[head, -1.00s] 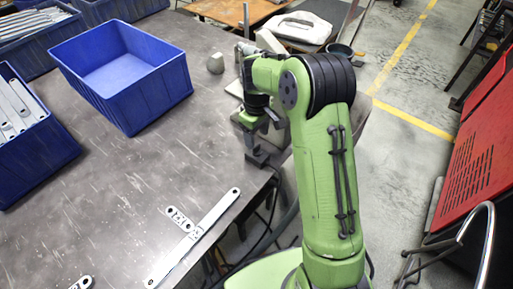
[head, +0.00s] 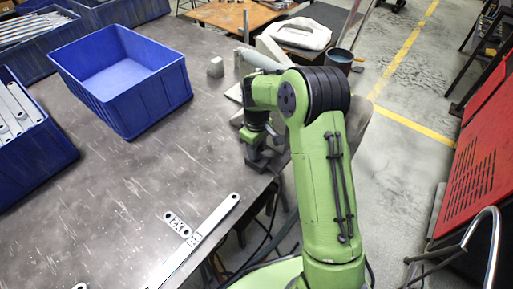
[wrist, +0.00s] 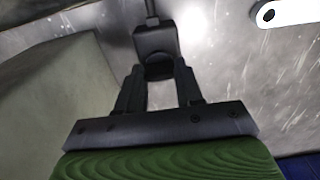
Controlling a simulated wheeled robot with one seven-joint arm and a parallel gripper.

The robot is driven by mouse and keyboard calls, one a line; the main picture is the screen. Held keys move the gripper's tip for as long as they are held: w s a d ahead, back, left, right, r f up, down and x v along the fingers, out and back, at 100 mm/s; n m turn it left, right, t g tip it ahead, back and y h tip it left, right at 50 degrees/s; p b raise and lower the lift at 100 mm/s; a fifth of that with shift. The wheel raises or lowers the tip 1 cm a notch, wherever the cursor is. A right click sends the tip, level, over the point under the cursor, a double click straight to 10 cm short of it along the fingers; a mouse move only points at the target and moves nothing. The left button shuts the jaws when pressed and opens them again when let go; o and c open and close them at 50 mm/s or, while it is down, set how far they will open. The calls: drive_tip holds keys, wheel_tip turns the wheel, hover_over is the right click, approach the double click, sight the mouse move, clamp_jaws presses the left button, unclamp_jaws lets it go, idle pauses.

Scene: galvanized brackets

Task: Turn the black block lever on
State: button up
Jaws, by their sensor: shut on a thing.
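The black block lever (head: 268,160) stands at the right edge of the grey table, partly hidden by my arm in the head view. In the wrist view the dark lever (wrist: 157,42) has a block-shaped body with a thin stem running up from it. My gripper (wrist: 159,72) is shut on its near end, with one finger on each side. In the head view my gripper (head: 256,143) is low at the lever, and its fingertips are hard to make out.
A blue bin (head: 150,95) stands empty on the table (head: 130,180). Other blue bins at the left hold metal brackets. A flat bracket (head: 215,215) lies near the front edge. A small grey block (head: 215,68) sits behind my gripper. The middle of the table is clear.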

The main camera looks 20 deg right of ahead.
drive_tip(key=shift+m, duration=0.3)
drive_tip(key=m+p, duration=0.1)
drive_tip(key=m, duration=0.2)
drive_tip(key=m+p, duration=0.1)
drive_tip(key=m, duration=0.4)
drive_tip(key=m+p, duration=0.1)
drive_tip(key=m, duration=0.3)
drive_tip(key=shift+m, duration=0.3)
drive_tip(key=shift+m+p, duration=0.3)
drive_tip(key=shift+m, duration=2)
drive_tip(key=o, duration=1.1)
drive_tip(key=shift+c, duration=0.2)
